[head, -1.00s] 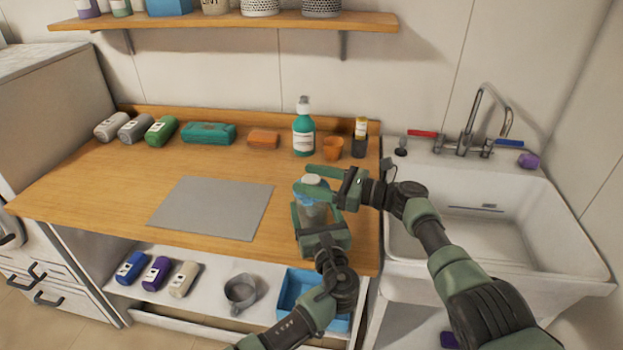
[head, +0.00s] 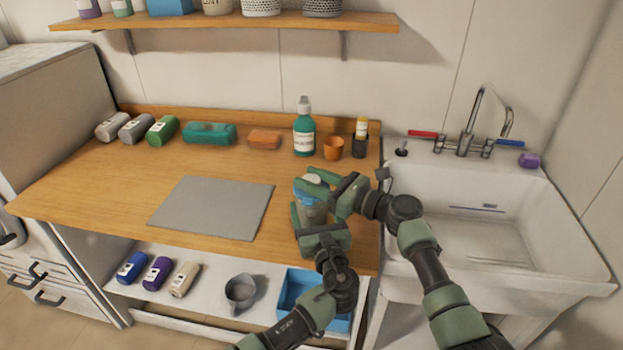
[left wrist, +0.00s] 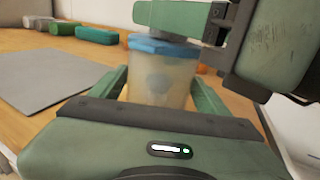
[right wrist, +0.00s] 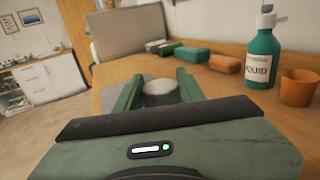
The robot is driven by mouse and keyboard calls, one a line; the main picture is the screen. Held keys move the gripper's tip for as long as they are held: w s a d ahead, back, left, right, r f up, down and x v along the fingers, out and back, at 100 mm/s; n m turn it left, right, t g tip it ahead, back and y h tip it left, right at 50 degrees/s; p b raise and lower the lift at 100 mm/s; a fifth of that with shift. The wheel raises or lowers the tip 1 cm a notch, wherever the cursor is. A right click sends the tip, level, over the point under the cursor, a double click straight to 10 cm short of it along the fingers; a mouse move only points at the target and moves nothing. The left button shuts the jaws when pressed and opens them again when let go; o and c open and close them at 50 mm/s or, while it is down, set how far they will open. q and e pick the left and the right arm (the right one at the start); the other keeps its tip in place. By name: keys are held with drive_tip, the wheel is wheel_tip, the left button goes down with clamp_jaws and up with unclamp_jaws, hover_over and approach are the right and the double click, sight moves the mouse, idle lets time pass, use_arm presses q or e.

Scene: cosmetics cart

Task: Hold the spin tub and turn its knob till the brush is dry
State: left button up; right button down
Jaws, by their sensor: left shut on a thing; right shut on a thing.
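The spin tub (left wrist: 157,85) is a clear, cloudy-walled tub with a blue lid, standing on the wooden counter near its right front edge. My left gripper (head: 314,222) is shut around the tub's body from the front, one finger on each side in the left wrist view. The pale round knob (right wrist: 160,88) sits on top of the lid. My right gripper (head: 318,180) is shut on the knob from the right, above the left gripper. A brush inside the tub cannot be made out clearly; a dim shape shows through the wall.
A grey mat (head: 212,208) lies left of the tub. A green bottle (head: 304,132), an orange cup (head: 333,148) and a dark holder (head: 360,146) stand behind. The sink (head: 490,230) is at the right. A blue tray (head: 290,292) is on the shelf below.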

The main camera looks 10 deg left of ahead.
drive_tip(key=shift+f+m+t+h, duration=0.15)
drive_tip(key=shift+m+t+h, duration=0.65)
drive_tip(key=shift+t, duration=0.2)
drive_tip(key=shift+f+m+t+h, duration=0.1)
drive_tip(key=shift+m+t+h, duration=0.65)
drive_tip(key=shift+t, duration=0.25)
drive_tip(key=shift+d+m+t, duration=0.1)
drive_tip(key=shift+m+t, duration=0.15)
drive_tip(key=shift+t, duration=0.05)
drive_tip(key=c, duration=0.9)
unclamp_jaws()
drive_tip(key=shift+r, duration=0.1)
drive_tip(key=shift+o, duration=0.2)
drive_tip(key=shift+r, duration=0.1)
drive_tip(key=v, duration=1.2)
